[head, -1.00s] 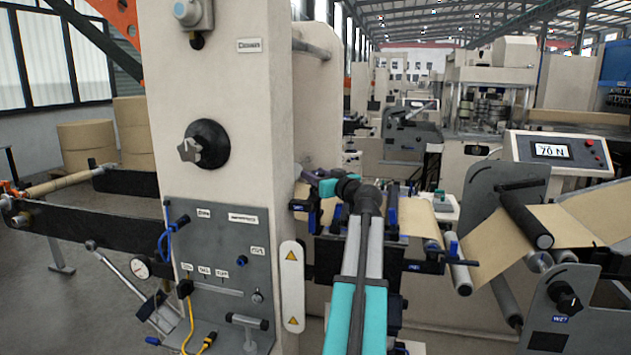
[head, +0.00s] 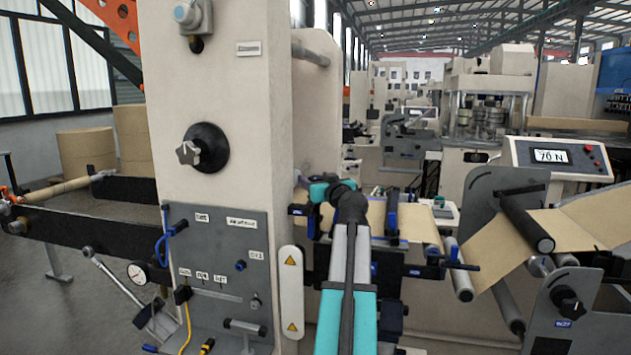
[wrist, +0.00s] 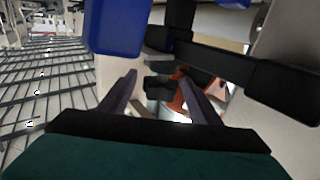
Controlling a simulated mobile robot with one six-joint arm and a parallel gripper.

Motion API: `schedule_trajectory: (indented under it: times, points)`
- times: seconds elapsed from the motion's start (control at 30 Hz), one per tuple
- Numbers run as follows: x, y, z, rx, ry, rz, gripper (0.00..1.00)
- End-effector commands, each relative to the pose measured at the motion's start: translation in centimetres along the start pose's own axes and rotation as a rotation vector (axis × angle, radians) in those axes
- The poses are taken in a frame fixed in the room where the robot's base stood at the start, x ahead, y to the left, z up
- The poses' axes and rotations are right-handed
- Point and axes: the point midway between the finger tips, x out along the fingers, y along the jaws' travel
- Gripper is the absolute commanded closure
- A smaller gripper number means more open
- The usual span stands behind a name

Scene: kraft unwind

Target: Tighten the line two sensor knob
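In the wrist view my gripper (wrist: 159,78) is open, its two dark fingers apart with nothing held between them. A large blue knob (wrist: 115,25) is close above the left finger, apart from the grip. A black bracket bar (wrist: 215,65) runs to the right just beyond the fingers. In the head view my arm reaches to the black bars with blue knobs beside the brown web; my fingers are hidden there. Blue knobs show at the bars' left (head: 297,210) and right of my wrist (head: 393,218). I cannot tell which is the line two knob.
A cream machine column (head: 230,110) with a black star-handled dial (head: 204,148) stands left of my arm. A grey panel (head: 217,270) is below. Brown web (head: 500,262) and rollers are at right, below a display reading 70 N (head: 550,156).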

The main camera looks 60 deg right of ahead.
Motion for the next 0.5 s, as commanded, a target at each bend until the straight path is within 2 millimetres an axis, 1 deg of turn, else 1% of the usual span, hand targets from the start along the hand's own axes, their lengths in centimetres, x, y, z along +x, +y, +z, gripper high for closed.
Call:
schedule_trajectory:
  times: [0.3,0.5]
  points:
    - [-0.1,0.0,0.1,0.0,-0.001,-0.001,0.43]
    - [-1.1,-0.1,0.1,0.0,0.0,-0.001,0.43]
